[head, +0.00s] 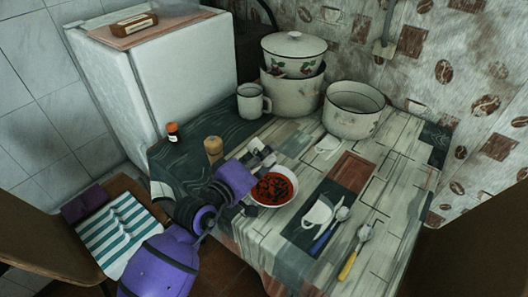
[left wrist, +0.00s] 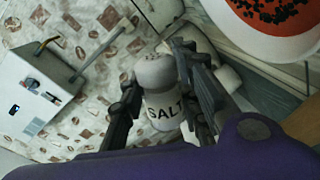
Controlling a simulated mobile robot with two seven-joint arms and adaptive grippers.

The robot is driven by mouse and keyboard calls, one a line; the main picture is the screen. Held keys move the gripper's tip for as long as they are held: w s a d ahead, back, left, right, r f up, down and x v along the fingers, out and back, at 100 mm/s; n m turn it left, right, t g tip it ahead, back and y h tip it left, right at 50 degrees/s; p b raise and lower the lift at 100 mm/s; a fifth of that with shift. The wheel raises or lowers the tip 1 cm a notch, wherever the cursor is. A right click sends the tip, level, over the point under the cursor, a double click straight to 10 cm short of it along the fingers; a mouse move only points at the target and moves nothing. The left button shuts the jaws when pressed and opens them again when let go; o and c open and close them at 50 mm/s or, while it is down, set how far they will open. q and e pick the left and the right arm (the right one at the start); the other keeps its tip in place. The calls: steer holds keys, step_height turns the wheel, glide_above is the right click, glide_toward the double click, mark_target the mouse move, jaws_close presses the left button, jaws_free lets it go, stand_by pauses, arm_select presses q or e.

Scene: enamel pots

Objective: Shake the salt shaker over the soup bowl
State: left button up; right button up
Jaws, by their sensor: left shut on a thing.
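My left gripper (head: 260,156) is shut on the salt shaker. The shaker (left wrist: 163,106) shows in the left wrist view as a white body with SALT lettering and a pale domed top, between the two dark fingers. In the head view the gripper hides most of the shaker, and its exact tilt is hard to tell. The white soup bowl (head: 292,197), with red soup and dark bits, stands on the table just in front of the gripper. The bowl's edge also shows at the top right of the left wrist view (left wrist: 254,51). My right gripper is out of view.
A wooden mill (head: 213,149) and an orange-capped bottle (head: 172,132) stand left of the bowl. A mug (head: 251,103), stacked pots (head: 292,92) and an open pot (head: 352,112) stand behind. A white ladle-like item (head: 318,213) and spoons (head: 364,234) lie right.

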arm_select(q)
steer(key=shift+f+b, duration=0.45)
steer(key=shift+f, duration=0.4)
step_height(320, 180, down, 3)
steer(key=shift+r+b, duration=0.15)
steer(key=shift+b, duration=1.05)
step_height(320, 180, up, 5)
steer(key=shift+r, duration=0.1)
step_height(320, 180, down, 5)
steer(key=shift+f, duration=0.1)
